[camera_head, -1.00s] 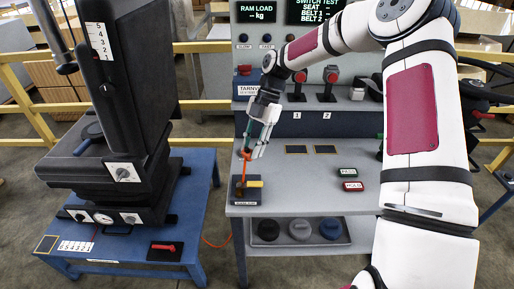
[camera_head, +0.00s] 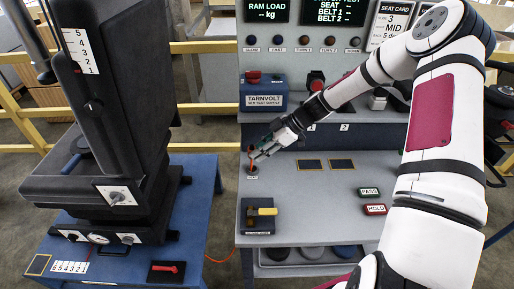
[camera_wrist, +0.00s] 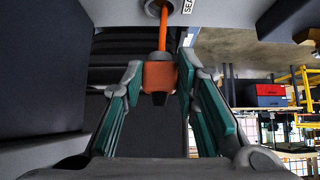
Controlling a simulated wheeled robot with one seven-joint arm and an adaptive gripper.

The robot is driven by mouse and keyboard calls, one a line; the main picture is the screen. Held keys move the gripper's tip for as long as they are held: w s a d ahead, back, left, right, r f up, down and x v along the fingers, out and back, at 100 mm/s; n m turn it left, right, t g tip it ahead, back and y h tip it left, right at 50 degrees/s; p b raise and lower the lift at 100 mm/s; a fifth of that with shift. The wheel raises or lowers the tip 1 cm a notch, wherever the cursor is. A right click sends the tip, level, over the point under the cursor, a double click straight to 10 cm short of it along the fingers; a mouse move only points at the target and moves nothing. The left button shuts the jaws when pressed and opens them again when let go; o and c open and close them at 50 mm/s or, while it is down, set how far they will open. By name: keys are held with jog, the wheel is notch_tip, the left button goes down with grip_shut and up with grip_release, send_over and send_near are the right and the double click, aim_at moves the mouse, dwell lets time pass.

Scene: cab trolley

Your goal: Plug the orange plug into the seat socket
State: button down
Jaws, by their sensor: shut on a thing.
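The orange plug (camera_wrist: 160,77) sits between the teal-padded fingertips of my gripper (camera_wrist: 160,72) in the wrist view. My gripper is shut on it. An orange cable (camera_wrist: 164,30) runs from the plug to a round grey fitting (camera_wrist: 160,7) beside a partly cut-off label beginning "SEA". In the head view my gripper (camera_head: 258,158) reaches low and leftward over the bench's left part, where the orange cable (camera_head: 250,160) shows. The black seat (camera_head: 130,110) stands to the left on a blue stand. I cannot make out which fitting is the seat socket.
The grey bench (camera_head: 325,220) carries a dark block with a yellow handle (camera_head: 263,211), PASS and HOLD buttons (camera_head: 375,209), and a blue TARNVOLT box (camera_head: 264,97) behind. The blue stand (camera_head: 200,200) is left, with a narrow gap between. Yellow rails (camera_head: 210,147) run behind.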

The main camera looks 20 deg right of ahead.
jog(key=shift+w+f+b, duration=0.1)
jog(key=shift+f+b, duration=0.75)
jog(key=shift+f, duration=1.45)
jog(key=shift+s+d+f, duration=0.1)
jog(key=shift+s+f, duration=0.1)
jog(key=shift+f, duration=0.85)
dwell(1.1)
jog(key=c, duration=1.2)
grip_release()
jog(key=shift+w, duration=0.1)
